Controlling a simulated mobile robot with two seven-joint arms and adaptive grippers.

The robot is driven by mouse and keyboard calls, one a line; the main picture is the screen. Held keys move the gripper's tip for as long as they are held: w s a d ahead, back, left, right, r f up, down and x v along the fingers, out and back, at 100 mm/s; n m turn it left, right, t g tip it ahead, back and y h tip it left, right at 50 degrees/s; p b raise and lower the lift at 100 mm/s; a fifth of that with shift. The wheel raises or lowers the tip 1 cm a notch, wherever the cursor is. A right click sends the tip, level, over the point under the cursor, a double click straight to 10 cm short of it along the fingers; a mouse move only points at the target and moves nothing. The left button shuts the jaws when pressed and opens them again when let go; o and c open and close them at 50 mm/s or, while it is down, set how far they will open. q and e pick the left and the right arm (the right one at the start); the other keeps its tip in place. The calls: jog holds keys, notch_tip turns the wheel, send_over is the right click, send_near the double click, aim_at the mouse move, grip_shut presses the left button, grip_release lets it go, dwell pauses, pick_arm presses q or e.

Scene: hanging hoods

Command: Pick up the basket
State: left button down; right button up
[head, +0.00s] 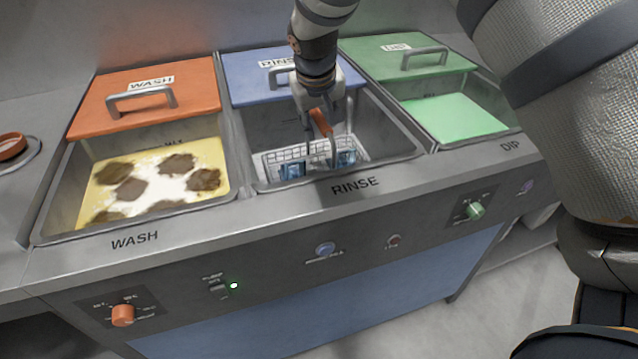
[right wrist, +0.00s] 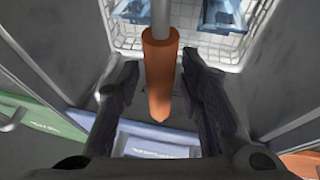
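The wire basket (head: 283,160) sits low in the middle basin (head: 402,143), marked RINSE, with pale blue items in it. Its upright rod ends in an orange handle (head: 320,122). My right gripper (head: 322,108) is over this basin, pointing down at the handle. In the right wrist view, the orange handle (right wrist: 159,75) lies between the two fingers of my right gripper (right wrist: 160,75), which are spread apart. A narrow gap shows on the left side; contact on the right is hard to tell. The basket (right wrist: 205,48) shows beyond. My left gripper is not in view.
The WASH basin (head: 60,200) at left holds yellow liquid with brown foam patches. The DIP basin (head: 455,118) at right holds green liquid. Orange (head: 150,95), blue (head: 250,80) and green (head: 400,58) lids sit at the back. Basin walls surround the basket closely.

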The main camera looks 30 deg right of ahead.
grip_shut()
